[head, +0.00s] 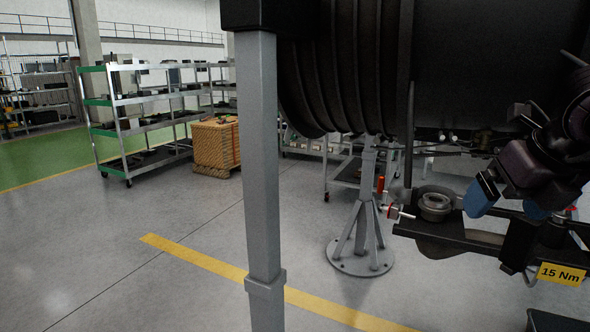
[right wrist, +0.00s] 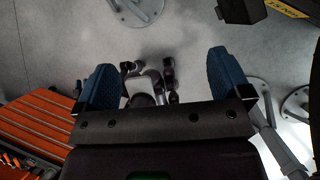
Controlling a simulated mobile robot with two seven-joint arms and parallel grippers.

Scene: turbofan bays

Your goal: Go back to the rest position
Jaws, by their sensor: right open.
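My right gripper (head: 508,203) is at the right of the head view, with its blue fingertips pointing down beside the dark bracket arm under the engine. In the right wrist view the same gripper (right wrist: 164,82) has its two blue fingers wide apart, and nothing is held between them. The floor shows below and beyond the fingers. My left gripper is in neither view.
The dark engine casing (head: 345,70) hangs above. A grey post (head: 259,160) and a grey stand (head: 362,240) rise from the floor. A metal ring (head: 434,205) sits on the bracket, left of a yellow "15 Nm" label (head: 561,274). An orange-slatted surface (right wrist: 45,118) lies at left.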

